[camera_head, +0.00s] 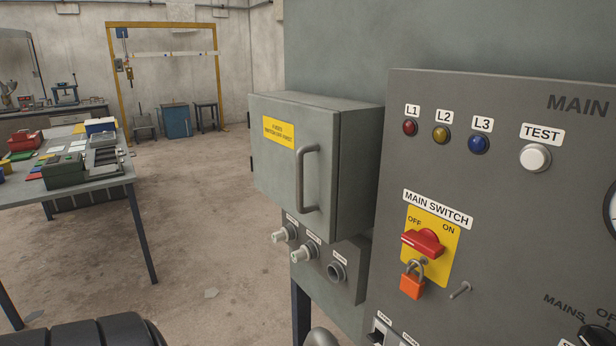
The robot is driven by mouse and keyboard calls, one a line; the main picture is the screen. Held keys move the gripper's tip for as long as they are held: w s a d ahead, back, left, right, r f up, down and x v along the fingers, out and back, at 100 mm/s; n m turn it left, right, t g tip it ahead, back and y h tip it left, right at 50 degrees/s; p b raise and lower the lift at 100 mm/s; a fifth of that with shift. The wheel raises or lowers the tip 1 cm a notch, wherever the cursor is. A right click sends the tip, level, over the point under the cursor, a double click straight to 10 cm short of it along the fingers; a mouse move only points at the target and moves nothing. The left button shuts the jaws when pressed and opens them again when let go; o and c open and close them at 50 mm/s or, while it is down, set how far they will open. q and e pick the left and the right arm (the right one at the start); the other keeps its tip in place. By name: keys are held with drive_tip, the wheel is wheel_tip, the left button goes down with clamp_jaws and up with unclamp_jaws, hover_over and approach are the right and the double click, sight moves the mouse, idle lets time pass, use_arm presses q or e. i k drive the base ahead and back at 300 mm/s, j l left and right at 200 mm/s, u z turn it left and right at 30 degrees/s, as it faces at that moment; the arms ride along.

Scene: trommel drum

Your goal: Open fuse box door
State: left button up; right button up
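The fuse box (362,165) is a grey-green metal cabinet in the middle of the head view, left of the main panel. Its door (275,165) faces left toward the room and looks shut. The door carries a yellow label (279,132) and a vertical grey bar handle (308,178) near its right edge. Nothing touches the handle. Neither of my grippers shows in this view, so their state is hidden.
Below the box is a strip with fuse holders (304,252). The main panel (400,170) stands close on the right, with a red switch (424,243) and an orange padlock (412,281). A cluttered table (125,178) stands left. Open floor (205,220) lies between.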

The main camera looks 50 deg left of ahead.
sight(294, 160)
drive_tip(key=u, duration=1.8)
